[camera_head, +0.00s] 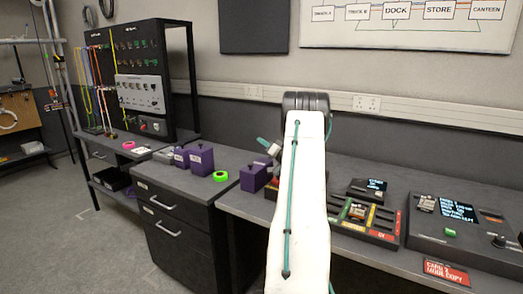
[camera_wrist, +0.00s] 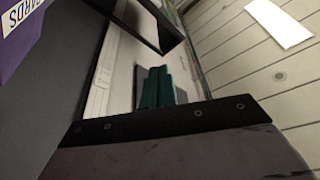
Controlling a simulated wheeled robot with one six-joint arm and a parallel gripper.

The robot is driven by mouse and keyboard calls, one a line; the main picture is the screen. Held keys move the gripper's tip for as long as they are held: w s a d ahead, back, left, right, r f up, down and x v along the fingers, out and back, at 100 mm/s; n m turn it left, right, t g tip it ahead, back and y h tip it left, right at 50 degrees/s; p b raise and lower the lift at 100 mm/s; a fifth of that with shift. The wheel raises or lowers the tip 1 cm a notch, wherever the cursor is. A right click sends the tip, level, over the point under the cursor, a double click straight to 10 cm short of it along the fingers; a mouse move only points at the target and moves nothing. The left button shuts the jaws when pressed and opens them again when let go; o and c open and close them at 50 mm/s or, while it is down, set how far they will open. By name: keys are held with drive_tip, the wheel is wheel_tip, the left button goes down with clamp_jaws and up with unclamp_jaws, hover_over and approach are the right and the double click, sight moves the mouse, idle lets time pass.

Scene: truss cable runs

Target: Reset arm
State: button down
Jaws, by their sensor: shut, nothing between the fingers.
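My arm (camera_head: 297,205), white with a teal cable along it, reaches up over the middle of the bench in the head view. Part of my gripper (camera_head: 264,143) shows to the left of the arm, above a purple box; the rest is hidden behind the arm. In the wrist view the teal fingers of my gripper (camera_wrist: 162,86) are together with nothing between them. A purple box (camera_wrist: 30,40) with a label ending in "ARDS" fills the top left of the wrist view, apart from the fingers.
Several purple boxes (camera_head: 199,159) stand on the bench left of my arm, near a green ring (camera_head: 220,176). A tray with coloured slots (camera_head: 370,220) and a console (camera_head: 455,222) lie to the right. A black cable rack (camera_head: 140,80) stands at the back left.

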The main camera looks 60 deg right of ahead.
drive_tip(key=d+f+v, duration=0.1)
drive_tip(key=v, duration=0.8)
drive_tip(key=shift+d, duration=0.3)
